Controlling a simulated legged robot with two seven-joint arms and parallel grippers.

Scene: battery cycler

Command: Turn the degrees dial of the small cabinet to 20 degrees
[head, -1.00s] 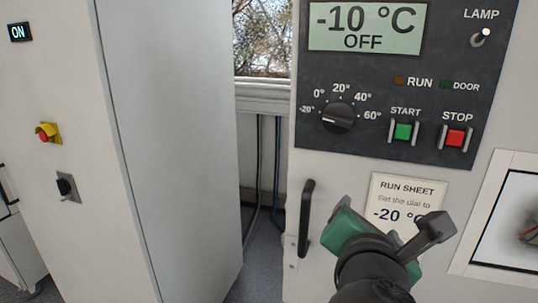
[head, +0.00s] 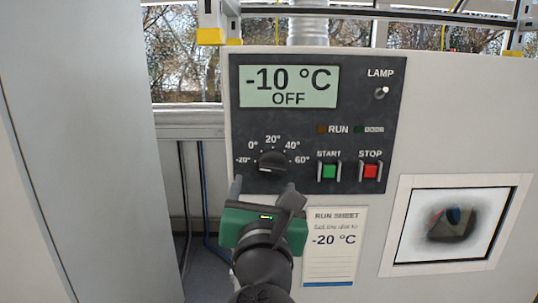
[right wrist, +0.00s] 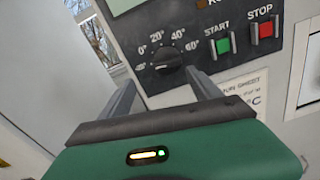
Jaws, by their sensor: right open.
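The small cabinet (head: 370,150) has a dark panel with a round black degrees dial (head: 272,161), marked -20° to 60°. The dial's pointer is too small to read surely. The display (head: 289,87) reads -10 °C OFF. My right gripper (head: 263,187) is open and empty, just below and in front of the dial, its fingers pointing up toward it. In the right wrist view the dial (right wrist: 165,61) shows just beyond and between the two fingertips, seemingly not touched. My left gripper is out of view.
Right of the dial are the green START button (head: 329,172) and red STOP button (head: 370,171). A run sheet (head: 334,245) below says -20 °C. A window (head: 447,224) is at lower right. A tall cabinet (head: 85,150) stands left, beyond a gap.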

